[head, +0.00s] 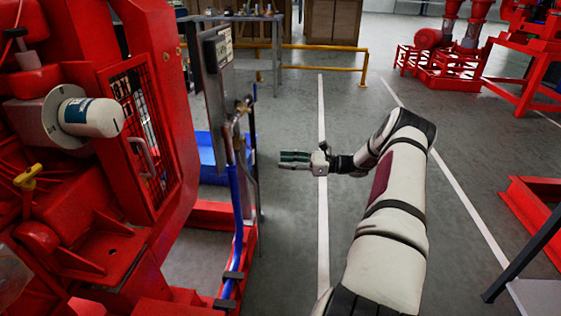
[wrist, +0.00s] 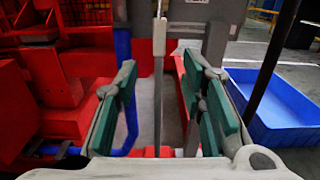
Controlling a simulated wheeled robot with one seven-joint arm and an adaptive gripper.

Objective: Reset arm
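My arm reaches out from the bottom of the head view, bends at the elbow and points left. My gripper (head: 284,160) is at its end, to the right of the upright grey panel (head: 215,85) and the red machine (head: 165,140), apart from both in that view. In the wrist view my gripper (wrist: 163,85) has its two green-padded fingers spread apart. A thin grey upright rod (wrist: 158,95) shows in the gap, seemingly beyond the fingers; its distance is hard to tell. Nothing is seen held.
A blue hose (head: 237,210) runs down beside the panel. A blue bin (wrist: 270,105) stands on the floor at right in the wrist view. A yellow rail (head: 330,68) is at the back. Open grey floor (head: 295,225) lies around the arm. Red equipment stands at right.

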